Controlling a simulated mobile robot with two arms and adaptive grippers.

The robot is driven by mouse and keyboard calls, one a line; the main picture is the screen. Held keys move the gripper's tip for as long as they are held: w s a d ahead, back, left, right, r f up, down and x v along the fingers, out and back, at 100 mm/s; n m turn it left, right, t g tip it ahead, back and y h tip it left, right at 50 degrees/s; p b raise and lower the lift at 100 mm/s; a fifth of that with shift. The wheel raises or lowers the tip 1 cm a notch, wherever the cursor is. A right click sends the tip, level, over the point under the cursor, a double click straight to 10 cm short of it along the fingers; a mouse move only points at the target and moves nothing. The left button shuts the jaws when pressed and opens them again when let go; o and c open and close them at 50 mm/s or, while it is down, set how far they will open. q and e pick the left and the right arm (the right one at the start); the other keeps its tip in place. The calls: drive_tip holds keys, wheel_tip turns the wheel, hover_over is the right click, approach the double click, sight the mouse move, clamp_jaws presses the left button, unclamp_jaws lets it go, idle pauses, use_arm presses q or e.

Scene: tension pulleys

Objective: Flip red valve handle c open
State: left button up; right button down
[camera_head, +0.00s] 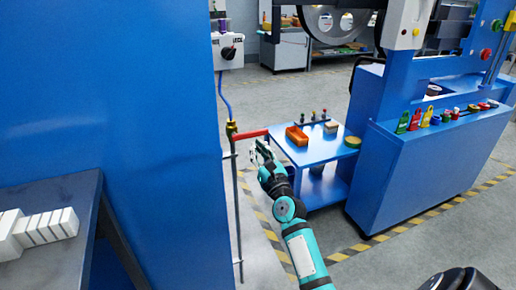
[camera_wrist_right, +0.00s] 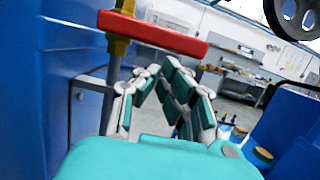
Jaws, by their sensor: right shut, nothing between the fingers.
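The red valve handle (camera_head: 251,134) sticks out sideways to the right from a brass valve (camera_head: 231,128) on a thin vertical pipe (camera_head: 238,215) beside the blue cabinet. In the right wrist view the red handle (camera_wrist_right: 150,34) crosses the upper part, above and beyond the fingers. My right gripper (camera_head: 258,150) is just below the handle's outer part; its fingertips (camera_wrist_right: 160,68) meet and hold nothing. I cannot tell whether the fingers touch the handle. No letter shows on the handle. My left gripper is not in view.
A large blue cabinet wall (camera_head: 120,100) stands close on the left. A blue table (camera_head: 318,148) with an orange bin (camera_head: 297,136) is to the right of the gripper. A blue machine (camera_head: 420,160) stands farther right. A control box (camera_head: 228,50) hangs above the valve.

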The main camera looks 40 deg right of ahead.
drive_tip(key=shift+d+r+n, duration=0.1)
drive_tip(key=shift+r+n, duration=0.1)
drive_tip(key=shift+n, duration=0.1)
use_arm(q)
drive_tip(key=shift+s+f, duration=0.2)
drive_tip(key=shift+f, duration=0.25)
use_arm(e)
drive_tip(key=shift+r+n+y, duration=0.15)
drive_tip(key=shift+n+y, duration=0.15)
